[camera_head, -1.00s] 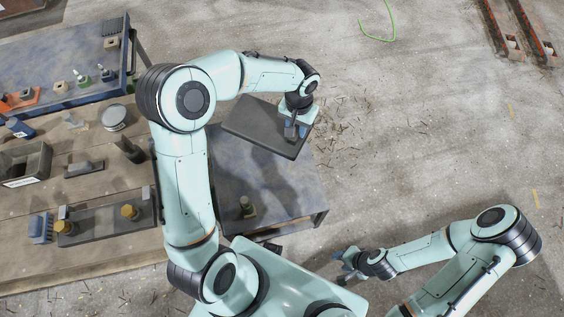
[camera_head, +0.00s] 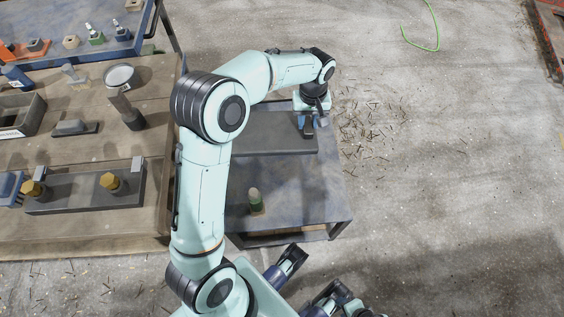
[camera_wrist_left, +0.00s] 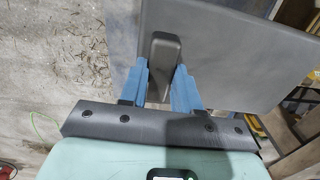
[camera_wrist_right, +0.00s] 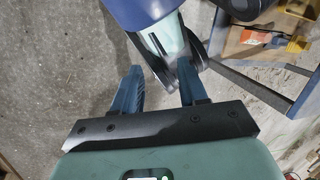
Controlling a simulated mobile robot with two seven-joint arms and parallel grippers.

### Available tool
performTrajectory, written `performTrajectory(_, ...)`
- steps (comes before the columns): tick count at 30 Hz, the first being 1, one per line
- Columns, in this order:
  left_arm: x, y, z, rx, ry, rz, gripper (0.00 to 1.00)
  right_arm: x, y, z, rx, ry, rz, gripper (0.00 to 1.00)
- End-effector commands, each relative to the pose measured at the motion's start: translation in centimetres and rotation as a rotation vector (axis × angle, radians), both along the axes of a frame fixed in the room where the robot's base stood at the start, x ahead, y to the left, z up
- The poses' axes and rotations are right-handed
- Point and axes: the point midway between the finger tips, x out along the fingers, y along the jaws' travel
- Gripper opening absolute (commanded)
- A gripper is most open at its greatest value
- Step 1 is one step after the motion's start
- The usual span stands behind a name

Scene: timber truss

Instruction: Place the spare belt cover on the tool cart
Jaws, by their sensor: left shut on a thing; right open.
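The belt cover (camera_head: 270,133) is a flat dark grey plate with a raised handle (camera_wrist_left: 165,50). My left gripper (camera_head: 308,125) is shut on that handle, one finger on each side in the left wrist view (camera_wrist_left: 162,66). The cover lies level over the far part of the tool cart (camera_head: 305,190), roughly square with its blue-grey top. I cannot tell whether it touches the top. My left arm hides the cover's left end. My right gripper (camera_wrist_right: 160,68) is open and empty, low near my body.
A wooden workbench (camera_head: 80,155) at left carries a bin, a grey fixture with brass-coloured knobs and a cylindrical tool. Open concrete floor lies right of the cart, with scattered debris.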

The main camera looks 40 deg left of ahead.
Motion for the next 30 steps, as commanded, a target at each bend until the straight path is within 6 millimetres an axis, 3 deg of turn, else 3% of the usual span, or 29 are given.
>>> performTrajectory(1, 0.1, 0.5, -0.5, 0.003, -0.005, 0.021, 0.00, 0.0, 0.0, -0.8, 0.000, -0.001, 0.000, 0.43)
performTrajectory(8, 0.1, 1.1, -2.0, 0.002, -0.005, 0.064, 0.00, 0.5, -0.2, -1.7, -0.005, -0.013, -0.005, 0.43)
performTrajectory(24, 0.1, 1.1, -14.1, 0.002, -0.004, 0.062, 0.00, 4.3, -2.0, -4.8, -0.055, -0.116, -0.049, 0.43)
performTrajectory(30, 0.2, 1.1, -16.2, 0.002, -0.007, 0.061, 0.00, 5.1, -2.3, -5.3, -0.064, -0.136, -0.056, 0.43)
